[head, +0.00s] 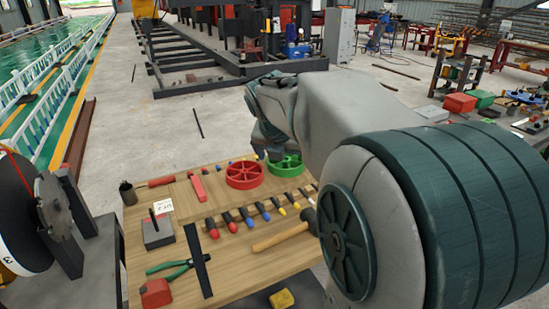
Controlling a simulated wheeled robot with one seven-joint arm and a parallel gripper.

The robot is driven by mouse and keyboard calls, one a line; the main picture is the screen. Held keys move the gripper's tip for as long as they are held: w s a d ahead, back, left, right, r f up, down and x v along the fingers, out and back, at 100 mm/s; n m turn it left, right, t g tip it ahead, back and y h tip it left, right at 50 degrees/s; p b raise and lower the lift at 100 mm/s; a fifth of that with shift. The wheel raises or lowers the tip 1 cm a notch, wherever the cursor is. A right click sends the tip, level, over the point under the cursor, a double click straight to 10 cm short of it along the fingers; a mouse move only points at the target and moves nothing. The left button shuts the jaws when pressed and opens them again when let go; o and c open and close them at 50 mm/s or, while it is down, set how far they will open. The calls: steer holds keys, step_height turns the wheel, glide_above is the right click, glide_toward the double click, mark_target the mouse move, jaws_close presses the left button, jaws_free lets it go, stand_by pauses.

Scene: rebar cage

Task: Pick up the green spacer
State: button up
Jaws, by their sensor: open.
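The green spacer (287,168) is a spoked wheel-like ring lying on the wooden workbench (145,238), at its far edge. A similar red spacer (244,176) lies just left of it. My gripper (268,152) points down near the green spacer's far left side, close to the gap between the two rings. It is open and appears to hold nothing. My arm comes in from the right and covers part of the view around the green spacer. I cannot tell whether the fingers touch it.
A row of colour-tipped tools (248,217), a hammer (283,237), green-handled pliers (170,266) and a grey block with a card (157,232) lie nearer on the bench. A red-handled tool (198,187) lies left of the rings. Open floor lies beyond.

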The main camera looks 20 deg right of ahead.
mark_target(287, 161)
steer(key=c, duration=1.1)
steer(key=shift+r, duration=0.4)
steer(key=r, duration=0.3)
steer(key=shift+s+d+r, duration=0.15)
steer(key=shift+d+r, duration=0.1)
steer(key=shift+r, duration=0.15)
steer(key=s+d+r, duration=0.2)
steer(key=d, duration=0.1)
steer(key=s+d+r, duration=0.2)
steer(key=s+d+r+b, duration=0.1)
steer(key=s+d+r, duration=0.1)
steer(key=s+d, duration=0.1)
steer(key=shift+d+r, duration=0.2)
steer(key=shift+d, duration=0.15)
